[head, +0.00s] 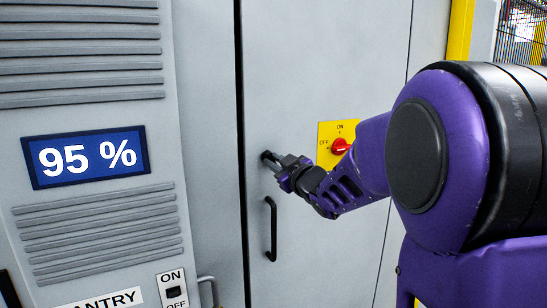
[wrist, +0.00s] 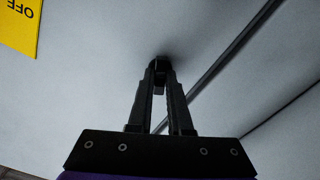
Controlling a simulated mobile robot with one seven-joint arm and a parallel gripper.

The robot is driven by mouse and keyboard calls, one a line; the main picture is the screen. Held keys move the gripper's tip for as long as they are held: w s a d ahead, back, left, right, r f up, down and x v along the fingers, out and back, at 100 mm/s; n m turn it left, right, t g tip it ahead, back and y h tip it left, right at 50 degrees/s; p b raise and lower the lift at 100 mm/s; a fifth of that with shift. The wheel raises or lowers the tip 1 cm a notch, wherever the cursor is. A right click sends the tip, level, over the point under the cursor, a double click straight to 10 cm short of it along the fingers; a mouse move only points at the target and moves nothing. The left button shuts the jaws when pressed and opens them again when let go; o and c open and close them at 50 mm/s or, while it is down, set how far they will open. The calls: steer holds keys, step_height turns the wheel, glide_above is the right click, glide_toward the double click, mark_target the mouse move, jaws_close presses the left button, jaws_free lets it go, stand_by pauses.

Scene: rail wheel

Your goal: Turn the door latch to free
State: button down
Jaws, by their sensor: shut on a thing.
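The door latch (head: 267,155) is a small dark knob on the grey cabinet door (head: 300,95), just right of the door's dark vertical seam. My gripper (head: 282,164) reaches it from the right and is shut on it. In the wrist view the fingertips of my gripper (wrist: 160,70) close around the dark latch (wrist: 161,60) against the grey door panel. The fingers hide most of the latch, so I cannot tell which way it is turned.
A black pull handle (head: 271,228) is on the door below the latch. A red rotary switch (head: 340,146) on a yellow ON/OFF plate (head: 325,130) sits right of my gripper. At left is a grey panel with a blue "95 %" display (head: 86,157) and an ON/OFF switch (head: 173,291).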

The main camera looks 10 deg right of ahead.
steer(key=shift+m, duration=0.6)
steer(key=m, duration=0.4)
steer(key=c, duration=0.7)
jaws_free()
steer(key=shift+v, duration=3.55)
steer(key=shift+w, duration=0.1)
